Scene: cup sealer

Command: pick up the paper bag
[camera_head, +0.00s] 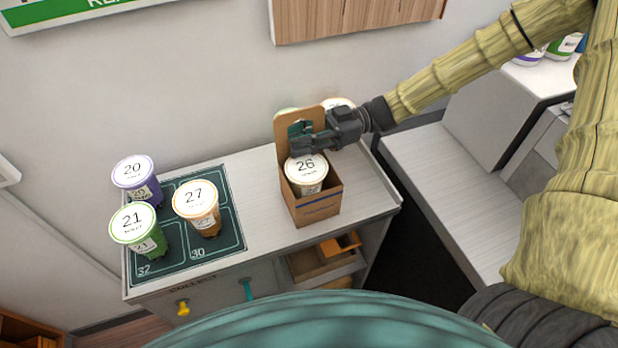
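The paper bag (317,211) is a brown open carrier with a blue line on its front, standing upright near the right end of the white counter. A cup with a white lid marked 26 (306,172) sits in it. The bag's tall back panel (287,126) rises behind the cup and has a cut-out. My gripper (302,142) comes in from the right, at this panel and just above the lid of cup 26. It overlaps part of the panel. I cannot tell whether its fingers are around the panel or only in front of it.
Cups 20 (133,171), 21 (132,223) and 27 (194,197) stand on the green mat (219,240) at left. Partly hidden cups, one with a white lid (338,103), stand behind the bag. A dark gap (437,226) separates the counter from the white surface at right.

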